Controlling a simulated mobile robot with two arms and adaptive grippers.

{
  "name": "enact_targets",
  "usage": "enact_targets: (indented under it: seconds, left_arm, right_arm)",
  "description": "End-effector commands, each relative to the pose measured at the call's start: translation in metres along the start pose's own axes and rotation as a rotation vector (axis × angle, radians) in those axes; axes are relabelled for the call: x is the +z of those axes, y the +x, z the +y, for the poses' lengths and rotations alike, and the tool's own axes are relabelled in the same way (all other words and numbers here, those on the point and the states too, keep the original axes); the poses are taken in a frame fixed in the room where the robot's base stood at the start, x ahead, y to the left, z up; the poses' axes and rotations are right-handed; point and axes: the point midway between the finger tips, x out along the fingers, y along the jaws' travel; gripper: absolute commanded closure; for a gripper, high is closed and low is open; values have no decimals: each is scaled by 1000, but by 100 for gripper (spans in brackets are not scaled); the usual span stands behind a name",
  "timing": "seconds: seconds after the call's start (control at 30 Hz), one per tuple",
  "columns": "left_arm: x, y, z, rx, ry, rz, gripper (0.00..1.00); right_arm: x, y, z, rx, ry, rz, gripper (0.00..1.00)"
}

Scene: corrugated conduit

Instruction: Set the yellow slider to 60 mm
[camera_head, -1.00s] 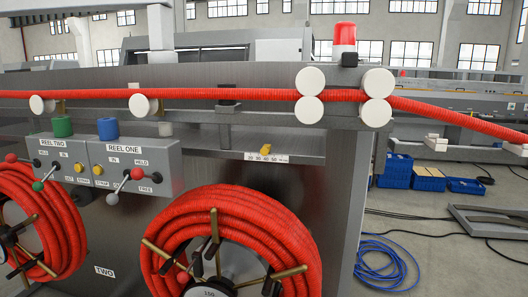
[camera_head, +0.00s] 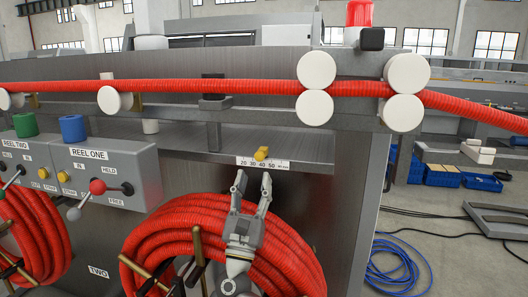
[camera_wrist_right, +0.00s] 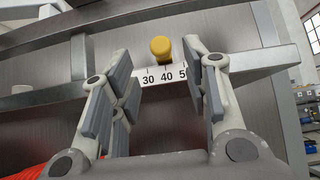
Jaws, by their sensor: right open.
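The yellow slider (camera_head: 262,153) is a small knob above a white scale strip (camera_head: 248,162) on the grey machine's front rail. My right gripper (camera_head: 253,180) is open and empty, just below the scale, fingers pointing up toward the slider. In the right wrist view the slider (camera_wrist_right: 161,48) shows beyond and between the open fingertips (camera_wrist_right: 158,58), and neither finger visibly touches it. My left gripper is not in view.
A red conduit coil (camera_head: 180,225) lies behind and below my right gripper. Red conduit (camera_head: 200,86) runs above between white rollers (camera_head: 316,70). The control box (camera_head: 105,175) with levers stands to the left. The panel right of the scale is clear.

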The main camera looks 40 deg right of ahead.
Motion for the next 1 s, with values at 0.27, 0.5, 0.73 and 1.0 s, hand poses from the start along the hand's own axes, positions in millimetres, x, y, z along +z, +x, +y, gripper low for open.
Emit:
enact_targets:
  seconds: [0.27,0.5,0.73,1.0]
  left_arm:
    - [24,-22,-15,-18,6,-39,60]
    - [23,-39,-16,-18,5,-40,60]
    - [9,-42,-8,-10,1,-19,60]
    - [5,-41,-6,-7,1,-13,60]
  right_arm:
    - [4,34,-2,-10,5,0,57]
    - [2,67,-2,-8,4,0,57]
    - [0,76,-2,-8,5,1,57]
    - [0,76,-2,-8,5,1,66]
